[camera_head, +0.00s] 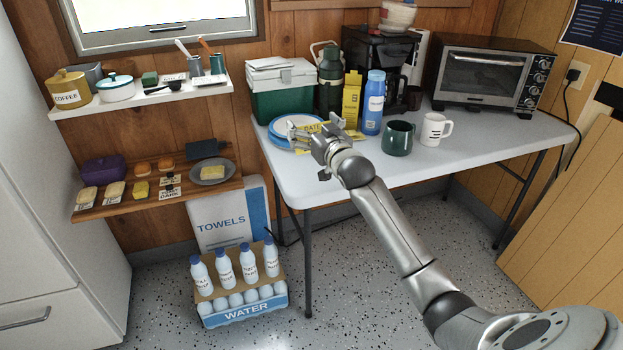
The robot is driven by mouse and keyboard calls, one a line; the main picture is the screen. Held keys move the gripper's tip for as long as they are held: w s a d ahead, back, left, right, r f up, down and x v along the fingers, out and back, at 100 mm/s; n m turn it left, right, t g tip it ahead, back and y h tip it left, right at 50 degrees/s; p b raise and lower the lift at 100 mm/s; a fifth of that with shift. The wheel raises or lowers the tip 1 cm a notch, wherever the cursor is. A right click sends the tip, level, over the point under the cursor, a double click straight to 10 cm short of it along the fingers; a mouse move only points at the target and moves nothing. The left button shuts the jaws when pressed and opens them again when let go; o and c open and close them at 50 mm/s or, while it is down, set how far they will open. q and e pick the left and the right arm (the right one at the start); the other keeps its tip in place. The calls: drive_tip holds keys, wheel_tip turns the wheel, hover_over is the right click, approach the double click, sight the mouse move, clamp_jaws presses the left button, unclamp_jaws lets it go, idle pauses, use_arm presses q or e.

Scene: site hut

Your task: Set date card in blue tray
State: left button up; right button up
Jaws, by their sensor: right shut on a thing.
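The date card, a yellow card (313,128) with dark lettering, is in the jaws of my right gripper (313,136) at the left end of the white table. The gripper partly covers it. Just behind and left of the gripper lies a round, blue-rimmed, pale dish (273,134), the only blue tray-like thing I see on the table. The card overlaps its right side in this view; I cannot tell whether they touch. My left gripper is not in view.
On the white table (470,140) stand a green box (283,98), a green flask (330,80), a yellow carton (351,100), a blue bottle (373,103) and two mugs (398,138). A toaster oven (488,75) is at right. The front middle of the table is clear.

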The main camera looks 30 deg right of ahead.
wheel_tip(320, 180, down, 5)
drive_tip(key=shift+f+b, duration=0.15)
drive_tip(key=shift+b, duration=0.4)
wheel_tip(320, 180, down, 4)
drive_tip(key=shift+r+b, duration=0.15)
drive_tip(key=shift+b, duration=0.2)
drive_tip(key=shift+p, duration=0.3)
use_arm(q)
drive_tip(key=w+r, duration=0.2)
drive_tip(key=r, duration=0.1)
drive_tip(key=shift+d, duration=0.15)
use_arm(e)
drive_tip(key=shift+f, duration=0.3)
drive_tip(key=shift+f, duration=0.2)
drive_tip(key=o, duration=0.5)
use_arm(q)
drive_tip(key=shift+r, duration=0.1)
